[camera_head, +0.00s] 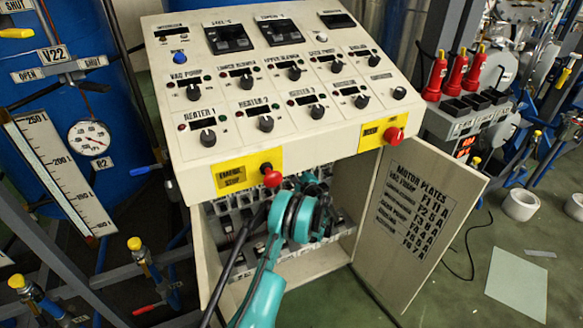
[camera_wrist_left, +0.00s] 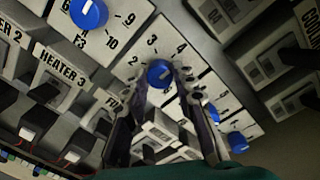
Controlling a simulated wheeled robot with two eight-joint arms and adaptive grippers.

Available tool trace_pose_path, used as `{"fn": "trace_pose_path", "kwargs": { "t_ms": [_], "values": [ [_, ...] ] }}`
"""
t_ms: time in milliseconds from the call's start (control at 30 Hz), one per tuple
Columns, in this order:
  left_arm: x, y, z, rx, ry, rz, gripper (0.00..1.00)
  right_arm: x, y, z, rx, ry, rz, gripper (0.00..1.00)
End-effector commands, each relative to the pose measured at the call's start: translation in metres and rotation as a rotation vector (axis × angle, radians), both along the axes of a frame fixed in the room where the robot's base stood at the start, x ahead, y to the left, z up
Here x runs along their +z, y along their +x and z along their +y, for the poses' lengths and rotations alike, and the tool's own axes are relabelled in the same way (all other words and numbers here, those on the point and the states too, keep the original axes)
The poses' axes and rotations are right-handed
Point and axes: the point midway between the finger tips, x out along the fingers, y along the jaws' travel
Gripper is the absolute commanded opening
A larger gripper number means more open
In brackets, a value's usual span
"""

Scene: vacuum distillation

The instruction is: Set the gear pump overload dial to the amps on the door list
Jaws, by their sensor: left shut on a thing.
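My left gripper (camera_wrist_left: 160,88) is shut on a blue dial (camera_wrist_left: 159,72), with one dark finger on each side of it. The dial sits on a white plate with the numbers 2, 3 and 4 visible around it; its exact setting is unclear. Its label is mostly hidden by the fingers, so I cannot tell if it is the gear pump's. In the head view my left gripper (camera_head: 306,205) reaches into the open cabinet below the console. The door list (camera_head: 412,210), headed MOTOR PLATES, is on the open door (camera_head: 385,255); its small rows are hard to read. My right gripper is not in view.
Another blue dial (camera_wrist_left: 88,13) is at the upper left in the wrist view, and more blue knobs (camera_wrist_left: 238,142) are at the lower right. Breaker levers (camera_wrist_left: 30,125) sit close to the left. A red knob (camera_head: 272,177) juts out above my arm.

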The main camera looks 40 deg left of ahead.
Motion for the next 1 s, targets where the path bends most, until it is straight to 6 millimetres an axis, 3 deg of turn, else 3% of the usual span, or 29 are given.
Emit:
{"fn": "trace_pose_path", "kwargs": {
  "t_ms": [33, 100, 467, 1000],
  "values": [
    [0.0, 0.0, -0.001, -0.002, -0.001, 0.0, 0.34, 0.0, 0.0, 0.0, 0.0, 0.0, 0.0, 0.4],
    [0.0, 0.0, -0.001, -0.002, -0.001, 0.0, 0.48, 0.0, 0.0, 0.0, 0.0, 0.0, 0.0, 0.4],
    [0.0, -0.002, -0.005, -0.001, -0.001, -0.001, 0.48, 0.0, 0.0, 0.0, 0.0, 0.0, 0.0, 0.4],
    [0.002, -0.05, -0.093, -0.003, -0.001, -0.001, 0.48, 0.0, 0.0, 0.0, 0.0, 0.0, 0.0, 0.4]
  ]
}}
